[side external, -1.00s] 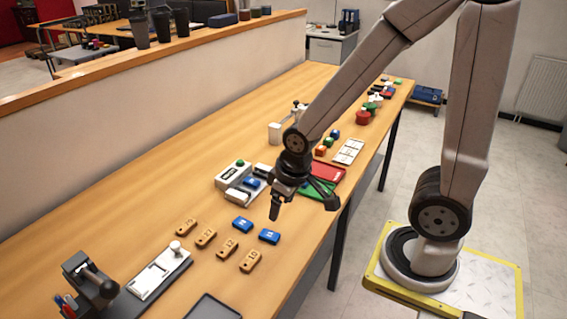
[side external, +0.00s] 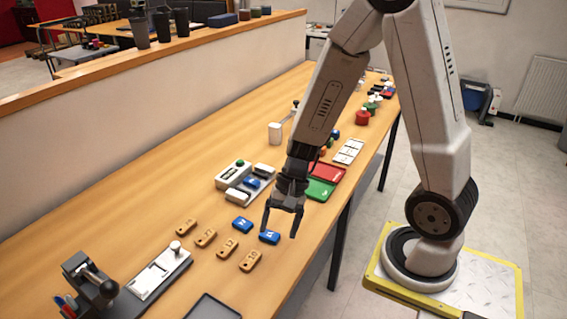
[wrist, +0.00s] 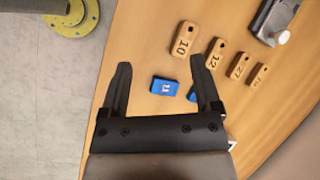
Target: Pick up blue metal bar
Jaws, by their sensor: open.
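Two blue bars with white marks lie on the wooden table. The nearer blue bar (side external: 269,237) is just below my open gripper (side external: 282,222) in the side view. In the wrist view this blue bar (wrist: 164,86) lies between my two spread fingers (wrist: 160,82), nothing held. The other blue bar (side external: 242,225) lies a little to the left in the side view. In the wrist view the other bar (wrist: 192,95) is partly hidden behind a finger. How high my fingertips are above the table is hard to tell.
Several numbered wooden tags (side external: 227,247) lie left of the blue bars. A white slide fixture (side external: 160,270), the marker device (side external: 240,178), a red tray (side external: 328,173) and a green tray (side external: 318,190) stand around. A dark tray (side external: 212,308) lies at the front edge.

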